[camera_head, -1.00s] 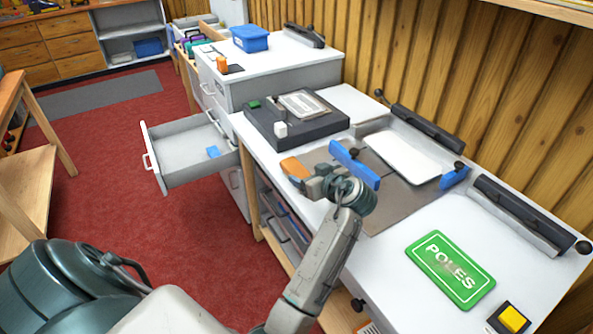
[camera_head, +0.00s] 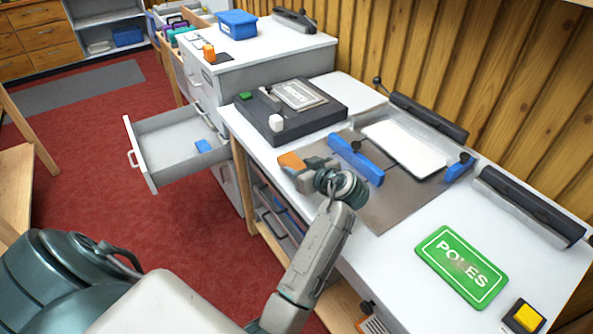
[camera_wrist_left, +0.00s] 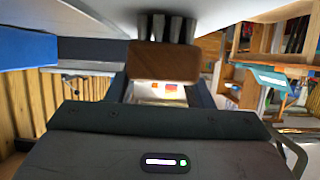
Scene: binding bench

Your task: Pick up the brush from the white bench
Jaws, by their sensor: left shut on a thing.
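The brush (camera_head: 291,161) shows an orange-brown wooden body in the head view, over the left edge of the white bench (camera_head: 394,265). The wrist view shows its wooden block (camera_wrist_left: 165,62) with dark bristle tufts on one side, close to a white surface. My left gripper (camera_head: 303,168) is shut on the brush, its dark fingers (camera_wrist_left: 160,92) on either side of the block. Whether the bristles touch the bench cannot be told. My right gripper is not in view.
A grey board with blue bars (camera_head: 357,160) and a white sheet (camera_head: 404,148) lies right of the gripper. A dark press-like device (camera_head: 290,110) stands behind it. An open drawer (camera_head: 172,150) juts out at left.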

